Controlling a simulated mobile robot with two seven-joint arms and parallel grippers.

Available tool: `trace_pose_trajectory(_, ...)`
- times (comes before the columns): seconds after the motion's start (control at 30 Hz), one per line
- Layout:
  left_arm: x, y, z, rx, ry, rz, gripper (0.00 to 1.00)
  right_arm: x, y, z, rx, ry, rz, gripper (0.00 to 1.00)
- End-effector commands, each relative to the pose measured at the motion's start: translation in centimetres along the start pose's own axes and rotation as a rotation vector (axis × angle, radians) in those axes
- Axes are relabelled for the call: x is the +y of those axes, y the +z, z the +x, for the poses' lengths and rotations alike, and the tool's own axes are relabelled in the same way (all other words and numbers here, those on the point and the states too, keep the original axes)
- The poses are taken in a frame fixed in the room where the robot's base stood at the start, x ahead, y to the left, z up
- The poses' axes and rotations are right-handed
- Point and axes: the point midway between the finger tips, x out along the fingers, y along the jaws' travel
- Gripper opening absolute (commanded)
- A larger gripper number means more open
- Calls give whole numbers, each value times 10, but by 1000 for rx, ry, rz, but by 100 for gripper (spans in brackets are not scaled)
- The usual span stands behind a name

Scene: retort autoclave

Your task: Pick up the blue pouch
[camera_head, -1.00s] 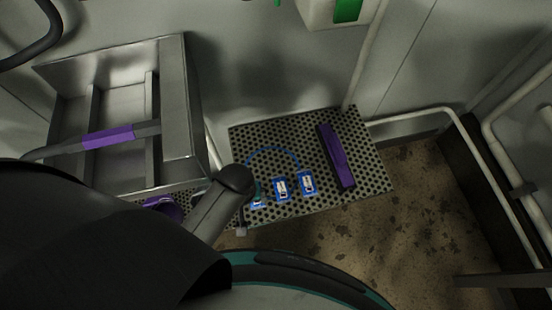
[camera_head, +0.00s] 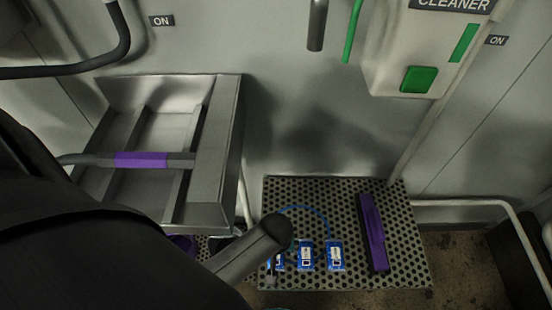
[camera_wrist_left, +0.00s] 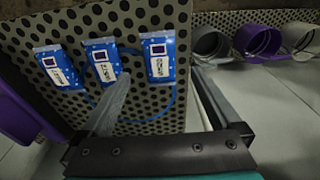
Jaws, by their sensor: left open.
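Three blue pouches with white labels lie side by side on a perforated metal shelf (camera_head: 400,265). In the head view they are the left pouch (camera_head: 277,263), partly hidden by my left arm, the middle pouch (camera_head: 306,257) and the right pouch (camera_head: 335,256). The left wrist view shows all three pouches: one at left (camera_wrist_left: 60,68), one in the middle (camera_wrist_left: 101,60) and one at right (camera_wrist_left: 158,60). My left gripper (camera_wrist_left: 165,90) is open and empty. One finger overlaps the middle pouch's lower edge in that view; contact cannot be told. My right gripper is not in view.
A purple bar (camera_head: 374,234) lies on the shelf beside the pouches. A thin blue loop (camera_head: 318,213) lies behind them. A steel basin (camera_head: 222,155) with a purple-gripped handle (camera_head: 140,159) stands at left. A cleaner dispenser (camera_head: 405,50) hangs above. Purple and grey rings (camera_wrist_left: 258,38) sit beside the shelf.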

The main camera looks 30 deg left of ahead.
Motion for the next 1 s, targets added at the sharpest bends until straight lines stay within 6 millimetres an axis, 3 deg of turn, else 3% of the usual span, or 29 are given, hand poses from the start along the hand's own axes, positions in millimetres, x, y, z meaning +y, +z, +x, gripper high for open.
trace_pose_trajectory(0.3, 0, 0, 43, 0, -1, 1, 98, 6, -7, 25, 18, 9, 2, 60)
trace_pose_trajectory(0.5, 0, 0, 48, -1, 0, 1, 98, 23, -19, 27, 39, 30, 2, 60)
trace_pose_trajectory(0.67, 0, 0, 47, -1, 0, 1, 96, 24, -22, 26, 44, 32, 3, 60)
trace_pose_trajectory(1.0, 0, 0, 47, -1, -1, 1, 58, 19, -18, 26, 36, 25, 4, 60)
